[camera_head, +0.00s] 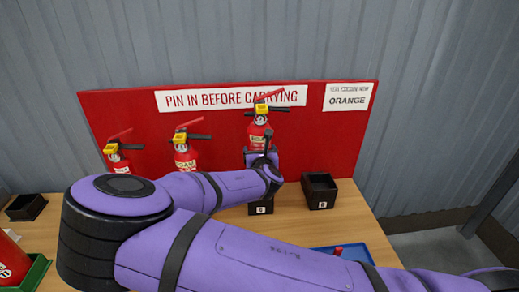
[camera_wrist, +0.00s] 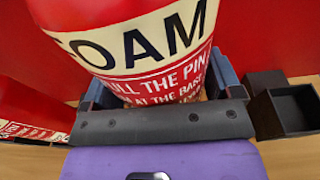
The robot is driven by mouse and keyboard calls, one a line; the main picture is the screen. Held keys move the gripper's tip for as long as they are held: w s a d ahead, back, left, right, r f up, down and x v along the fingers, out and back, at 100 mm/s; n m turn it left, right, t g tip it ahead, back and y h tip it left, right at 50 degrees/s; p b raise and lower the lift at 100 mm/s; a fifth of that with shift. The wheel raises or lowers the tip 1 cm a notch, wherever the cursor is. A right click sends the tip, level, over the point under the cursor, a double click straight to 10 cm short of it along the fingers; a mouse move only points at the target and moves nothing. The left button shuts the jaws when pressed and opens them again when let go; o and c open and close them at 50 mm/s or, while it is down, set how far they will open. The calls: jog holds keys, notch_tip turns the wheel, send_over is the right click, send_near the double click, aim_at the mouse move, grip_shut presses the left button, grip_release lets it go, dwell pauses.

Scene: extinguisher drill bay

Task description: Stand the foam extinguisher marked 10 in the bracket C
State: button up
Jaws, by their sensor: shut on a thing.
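My gripper (camera_head: 262,158) is shut on a red extinguisher (camera_head: 259,136) with a yellow pin tag and black-and-red handle. The extinguisher is upright, above the rear of the table. In the wrist view its cream label (camera_wrist: 150,45) reads "FOAM", and the gripper's blue-grey jaws (camera_wrist: 160,95) are on both sides of it. No number on it is visible. A black bracket (camera_head: 261,208) is below my gripper, partly hidden. Another black, empty bracket (camera_head: 319,190) stands to its right, and an open black box shows in the wrist view (camera_wrist: 292,108). I cannot read the bracket letters surely.
Two other extinguishers (camera_head: 184,155) (camera_head: 118,160) stand left, partly behind my arm. An empty black bracket (camera_head: 26,207) is at far left. A green tray (camera_head: 38,270) holds a red object. A blue tray (camera_head: 357,252) is at front right. A red board (camera_head: 345,140) stands behind.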

jog(key=shift+f, duration=1)
jog(key=shift+s, duration=0.1)
dwell(0.9)
jog(key=shift+f, duration=2.65)
dwell(2.0)
dwell(0.3)
jog(key=o, duration=1.1)
jog(key=shift+o, duration=0.3)
jog(key=shift+s+f, duration=0.1)
jog(key=shift+f, duration=0.05)
jog(key=s+r, duration=0.2)
jog(key=s, duration=0.8)
jog(key=shift+s, duration=0.3)
